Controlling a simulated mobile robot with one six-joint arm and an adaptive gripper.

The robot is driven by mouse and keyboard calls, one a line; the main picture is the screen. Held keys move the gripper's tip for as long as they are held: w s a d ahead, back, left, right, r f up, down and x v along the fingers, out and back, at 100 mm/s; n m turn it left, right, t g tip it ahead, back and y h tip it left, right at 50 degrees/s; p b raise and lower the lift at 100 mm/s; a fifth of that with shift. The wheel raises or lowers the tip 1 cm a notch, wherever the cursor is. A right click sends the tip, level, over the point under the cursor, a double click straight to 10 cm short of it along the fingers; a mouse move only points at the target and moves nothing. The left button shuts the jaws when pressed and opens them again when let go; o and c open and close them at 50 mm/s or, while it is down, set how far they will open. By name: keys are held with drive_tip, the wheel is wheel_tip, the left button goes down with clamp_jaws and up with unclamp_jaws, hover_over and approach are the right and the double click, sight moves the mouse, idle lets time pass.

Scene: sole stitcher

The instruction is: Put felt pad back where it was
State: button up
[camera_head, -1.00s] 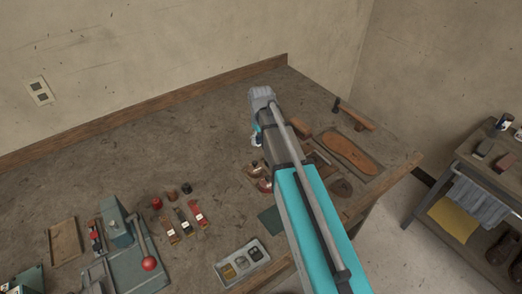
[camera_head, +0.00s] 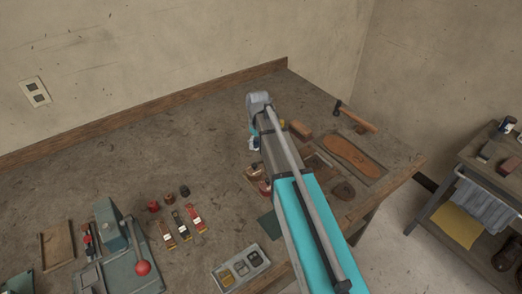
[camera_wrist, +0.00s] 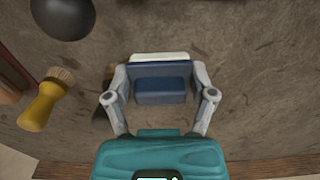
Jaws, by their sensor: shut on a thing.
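My gripper (camera_head: 253,144) is over the bench, left of the shoe sole, and mostly hidden behind my arm in the head view. In the wrist view my gripper (camera_wrist: 160,82) has a finger on each side of a blue block (camera_wrist: 161,88) with a pale strip along its far edge. The block is held between the fingers and seems to be the felt pad; its underside is hidden. I cannot tell how far it is above the bench. A flat dark green patch (camera_head: 268,225) lies near the bench's front edge, below and left of my arm.
An orange-brown sole (camera_head: 352,157) lies on a board at the right, with a hammer (camera_head: 356,117) behind it. A stitcher with a red-knobbed lever (camera_head: 143,268) stands front left, near a grey tray (camera_head: 242,268). A yellow-handled brush (camera_wrist: 42,108) is left of my gripper. The back bench is clear.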

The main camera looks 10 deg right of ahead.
drive_tip(key=shift+f+b, duration=1.05)
drive_tip(key=shift+f, duration=0.3)
drive_tip(key=shift+f, duration=0.15)
drive_tip(key=o, duration=0.9)
wheel_tip(320, 180, up, 12)
drive_tip(key=p, duration=1.2)
drive_tip(key=shift+r, duration=0.2)
drive_tip(key=shift+s, duration=0.15)
